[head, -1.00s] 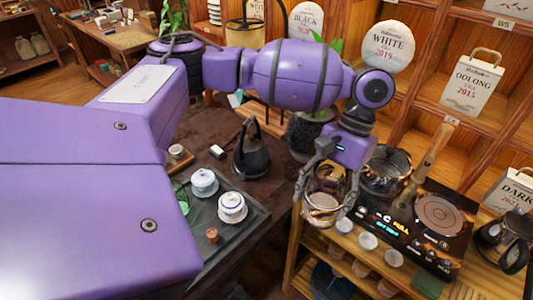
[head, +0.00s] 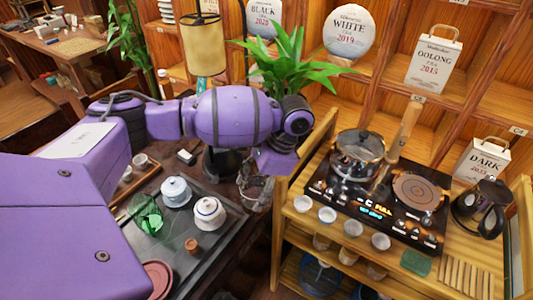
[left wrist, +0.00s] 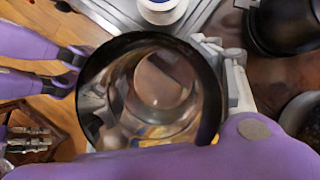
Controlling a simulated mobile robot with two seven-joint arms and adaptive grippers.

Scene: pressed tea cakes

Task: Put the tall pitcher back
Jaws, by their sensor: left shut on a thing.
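My left gripper (head: 258,188) is shut on a clear glass pitcher (head: 254,196) at the right edge of the dark tea table. The gripper body hides part of the pitcher. In the left wrist view I look down into the pitcher's mouth, with its dark rim (left wrist: 212,90) filling the middle. A grey finger (left wrist: 236,76) lies against its right side. I cannot tell whether the pitcher's base touches anything. My right gripper is not identifiable in either view.
The tea tray (head: 160,255) carries lidded white cups (head: 209,212) and a green glass vessel (head: 146,213). A dark kettle (head: 222,163) stands behind the pitcher. The wooden stand (head: 292,240) to the right holds a glass pot (head: 358,155), a cooktop and small cups. A leafy plant rises behind.

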